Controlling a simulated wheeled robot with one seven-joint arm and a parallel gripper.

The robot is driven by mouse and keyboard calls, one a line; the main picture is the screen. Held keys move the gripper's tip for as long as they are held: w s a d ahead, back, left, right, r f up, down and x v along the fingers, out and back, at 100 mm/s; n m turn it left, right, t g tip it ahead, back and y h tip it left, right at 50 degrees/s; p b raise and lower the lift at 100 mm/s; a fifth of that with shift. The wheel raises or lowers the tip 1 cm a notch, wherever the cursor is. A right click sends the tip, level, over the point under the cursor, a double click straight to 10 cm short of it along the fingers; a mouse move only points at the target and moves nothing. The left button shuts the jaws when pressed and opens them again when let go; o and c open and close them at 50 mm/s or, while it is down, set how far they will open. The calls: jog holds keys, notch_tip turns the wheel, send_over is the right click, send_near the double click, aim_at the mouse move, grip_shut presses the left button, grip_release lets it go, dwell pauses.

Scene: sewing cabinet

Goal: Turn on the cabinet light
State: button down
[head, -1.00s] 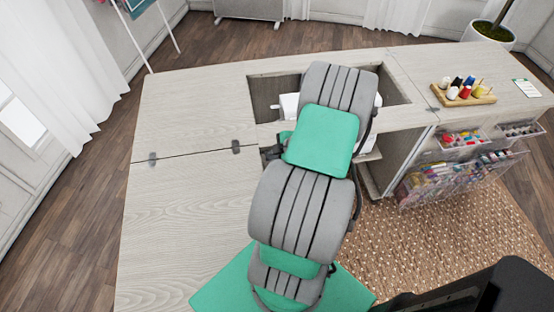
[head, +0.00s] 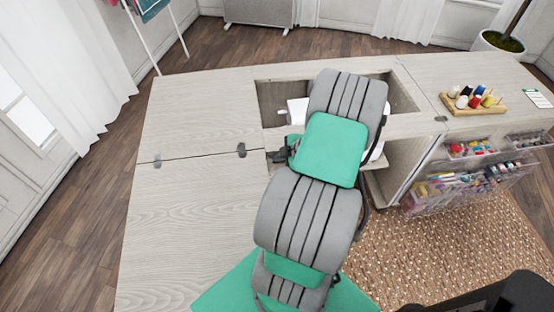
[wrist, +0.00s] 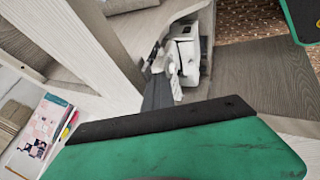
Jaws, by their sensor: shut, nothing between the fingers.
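The pale wood sewing cabinet (head: 195,200) fills the middle of the head view. A white sewing machine (head: 297,106) sits in its open well, mostly hidden behind my arm; it also shows in the wrist view (wrist: 188,55). My gripper (head: 279,155) shows as a small dark shape at the near-left edge of the well, left of my arm. In the wrist view its dark fingers (wrist: 157,88) are together and empty, pointing toward the sewing machine, beside a pale panel. I cannot make out the light or its switch in either view.
A thread rack (head: 472,101) stands on the cabinet's right top. Clear bins (head: 455,188) of supplies hang on an open door below it. The left top is bare. In the wrist view, a booklet (wrist: 38,138) and pens lie on a shelf at lower left.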

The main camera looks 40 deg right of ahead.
jog(key=shift+s+d, duration=0.25)
jog(key=shift+d, duration=0.2)
jog(key=s+r, duration=0.8)
jog(key=s, duration=0.1)
jog(key=shift+s+a+b, duration=0.25)
jog(key=shift+a+b, duration=0.05)
jog(key=shift+a, duration=0.05)
